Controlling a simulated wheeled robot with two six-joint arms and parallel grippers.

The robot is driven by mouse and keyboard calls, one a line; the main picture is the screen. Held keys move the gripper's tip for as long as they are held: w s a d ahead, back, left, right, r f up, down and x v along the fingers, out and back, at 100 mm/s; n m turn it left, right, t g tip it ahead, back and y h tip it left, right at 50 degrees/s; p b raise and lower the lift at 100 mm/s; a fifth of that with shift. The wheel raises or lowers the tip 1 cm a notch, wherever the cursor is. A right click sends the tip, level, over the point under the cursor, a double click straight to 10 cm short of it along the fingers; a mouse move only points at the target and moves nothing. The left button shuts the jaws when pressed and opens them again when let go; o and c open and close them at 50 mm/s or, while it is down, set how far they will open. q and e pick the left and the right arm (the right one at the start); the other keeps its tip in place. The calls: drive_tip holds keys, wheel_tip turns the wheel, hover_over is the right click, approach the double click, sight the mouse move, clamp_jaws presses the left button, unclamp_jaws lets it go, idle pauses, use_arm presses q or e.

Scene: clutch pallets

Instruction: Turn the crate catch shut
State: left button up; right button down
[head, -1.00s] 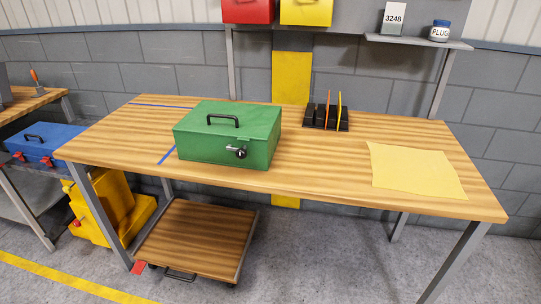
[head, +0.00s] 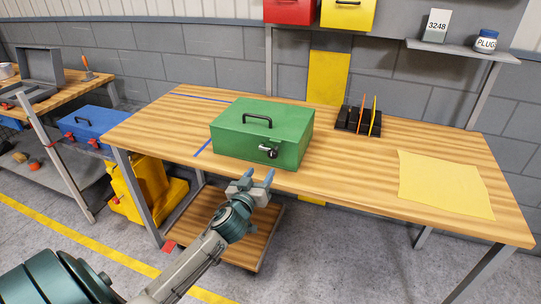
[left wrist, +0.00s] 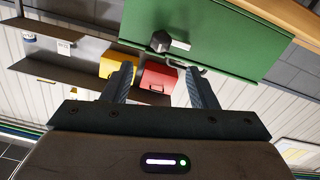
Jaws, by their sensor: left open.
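The green crate (head: 262,130), with a black carry handle on its lid, stands on the wooden workbench near its front edge. Its catch (head: 268,151), a dark and silver knob, sits on the crate's front face. The catch also shows in the left wrist view (left wrist: 160,42), beyond the fingertips, with a pale label beside it. My left gripper (head: 258,178) is open and empty, in front of the bench edge, below the catch and apart from it. Its two fingers also show in the left wrist view (left wrist: 161,82). My right gripper is not in view.
A black rack (head: 358,121) with upright orange and yellow pieces stands right of the crate. A yellow sheet (head: 445,184) lies flat at the bench's right. Red and yellow bins (head: 348,14) hang behind. A low wooden-topped cart (head: 201,216) is under the bench.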

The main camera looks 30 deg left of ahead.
sight(271, 156)
use_arm(q)
drive_tip(key=p+x, duration=0.2)
drive_tip(key=x, duration=0.6)
drive_tip(key=shift+w+a+p, duration=0.15)
drive_tip(key=shift+w+p, duration=0.2)
drive_tip(key=shift+p, duration=0.05)
drive_tip(key=shift+w+a+f, duration=0.1)
drive_tip(key=shift+w, duration=0.4)
drive_tip(key=c, duration=1)
